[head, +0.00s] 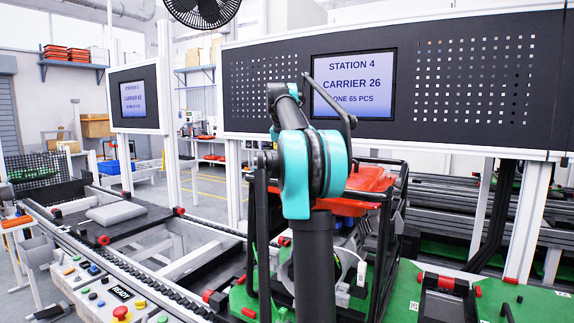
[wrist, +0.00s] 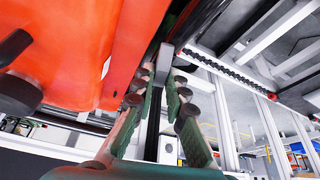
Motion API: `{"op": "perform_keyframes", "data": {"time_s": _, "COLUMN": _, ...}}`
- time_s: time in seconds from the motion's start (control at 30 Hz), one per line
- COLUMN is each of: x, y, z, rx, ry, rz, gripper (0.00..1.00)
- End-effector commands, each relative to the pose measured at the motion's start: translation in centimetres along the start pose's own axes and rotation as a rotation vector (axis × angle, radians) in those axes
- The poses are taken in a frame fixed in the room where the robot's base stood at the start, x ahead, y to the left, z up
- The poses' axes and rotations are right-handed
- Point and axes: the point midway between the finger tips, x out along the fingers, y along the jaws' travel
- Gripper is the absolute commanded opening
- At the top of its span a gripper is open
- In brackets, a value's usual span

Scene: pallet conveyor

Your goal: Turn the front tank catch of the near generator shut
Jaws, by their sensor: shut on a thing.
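The near generator stands behind my arm in the head view, with an orange-red tank (head: 372,180) inside a black tube frame (head: 402,185). In the wrist view the tank (wrist: 75,45) fills the upper left, with a dark round cap (wrist: 18,92) at the left edge. My gripper (wrist: 163,80) reaches in beside the tank, its two green padded fingers close together at the tips. It is shut on a narrow grey and dark piece (wrist: 163,62), which appears to be the front tank catch. The catch's angle is hard to tell. In the head view my arm hides the gripper and catch.
The conveyor (head: 150,245) runs along the left, with a control panel of buttons (head: 110,290) at its front. A green carrier plate (head: 400,295) lies around the generator. A large display panel (head: 440,80) hangs behind.

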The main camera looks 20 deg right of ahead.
Motion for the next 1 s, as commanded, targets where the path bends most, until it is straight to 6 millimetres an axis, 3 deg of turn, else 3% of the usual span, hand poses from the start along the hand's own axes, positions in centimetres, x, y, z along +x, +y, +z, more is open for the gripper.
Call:
{"op": "perform_keyframes", "data": {"time_s": 0.27, "x": 0.00, "y": 0.19, "z": -0.05, "rx": -0.145, "ry": 0.001, "rz": -0.061, "gripper": 0.00}}
{"op": "perform_keyframes", "data": {"time_s": 1.0, "x": 0.12, "y": 0.56, "z": -0.30, "rx": -0.786, "ry": 0.001, "rz": -0.327, "gripper": 0.00}}
